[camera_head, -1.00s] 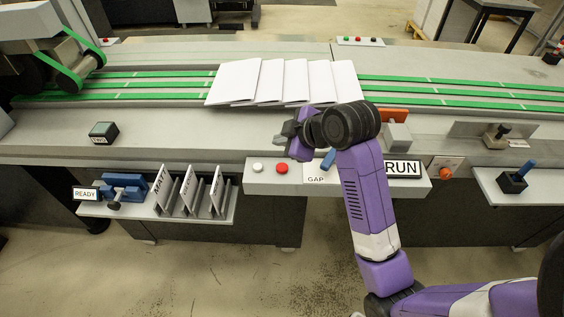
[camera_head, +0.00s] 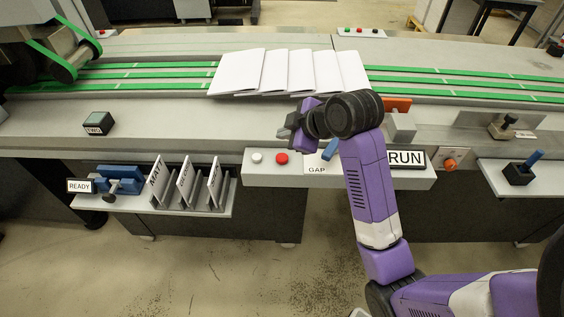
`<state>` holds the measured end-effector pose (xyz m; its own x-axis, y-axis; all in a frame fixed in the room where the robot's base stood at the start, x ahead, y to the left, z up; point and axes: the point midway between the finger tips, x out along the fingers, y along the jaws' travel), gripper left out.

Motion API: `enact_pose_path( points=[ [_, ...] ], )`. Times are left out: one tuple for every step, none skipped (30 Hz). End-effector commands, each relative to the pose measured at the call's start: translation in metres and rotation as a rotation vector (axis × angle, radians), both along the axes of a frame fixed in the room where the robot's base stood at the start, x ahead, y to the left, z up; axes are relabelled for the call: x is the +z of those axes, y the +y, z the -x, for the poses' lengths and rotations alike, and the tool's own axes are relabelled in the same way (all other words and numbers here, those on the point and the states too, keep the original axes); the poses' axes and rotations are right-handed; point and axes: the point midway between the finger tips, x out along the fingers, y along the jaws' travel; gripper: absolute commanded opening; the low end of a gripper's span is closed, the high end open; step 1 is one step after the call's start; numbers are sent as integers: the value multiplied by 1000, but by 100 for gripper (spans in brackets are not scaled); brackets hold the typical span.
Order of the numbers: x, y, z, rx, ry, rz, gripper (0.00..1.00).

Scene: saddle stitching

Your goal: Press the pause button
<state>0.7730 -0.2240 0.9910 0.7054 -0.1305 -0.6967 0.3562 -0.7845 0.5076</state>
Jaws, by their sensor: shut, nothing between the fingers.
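The control panel (camera_head: 262,176) is a grey ledge on the front of the machine, with a white button (camera_head: 257,157) and a red button (camera_head: 282,158) at its left. A blue lever (camera_head: 330,149), a "GAP" label (camera_head: 316,170) and a "RUN" sign (camera_head: 405,158) are further right. No button carries a readable "pause" label. My gripper (camera_head: 287,131) is shut and empty. It appears above and behind the red button in the picture, pointing left, apart from it as far as I can tell. My wrist hides part of the machine deck behind the panel.
White folded booklets (camera_head: 290,72) lie overlapped on green belts (camera_head: 455,84). An orange knob (camera_head: 449,164) is right of the panel. A dark box (camera_head: 97,123) sits on the deck.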

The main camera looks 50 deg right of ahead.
Motion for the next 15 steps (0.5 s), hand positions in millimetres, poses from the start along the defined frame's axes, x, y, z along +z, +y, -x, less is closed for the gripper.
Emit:
enact_pose_path(
  points=[
    [-15,0,0,-1,0,-1,0],
    [-19,0,0,0,0,0,0],
    [-24,0,0,0,0,0,0],
    [-28,0,0,-1,-1,1,0],
    [-32,0,0,-1,-1,1,0],
    [-36,0,0,-1,0,-1,0],
    [-39,0,0,0,0,-1,0],
    [-42,1,0,0,0,-2,0],
    [-45,1,0,0,0,-2,0],
    [-48,1,0,0,1,-2,0],
    [-50,1,0,0,1,-2,0],
    [-52,1,0,0,1,-2,0],
    [-53,0,0,0,0,-1,0],
    [-53,0,0,0,0,-1,0],
    [-54,0,0,0,0,-1,0]
  ],
)
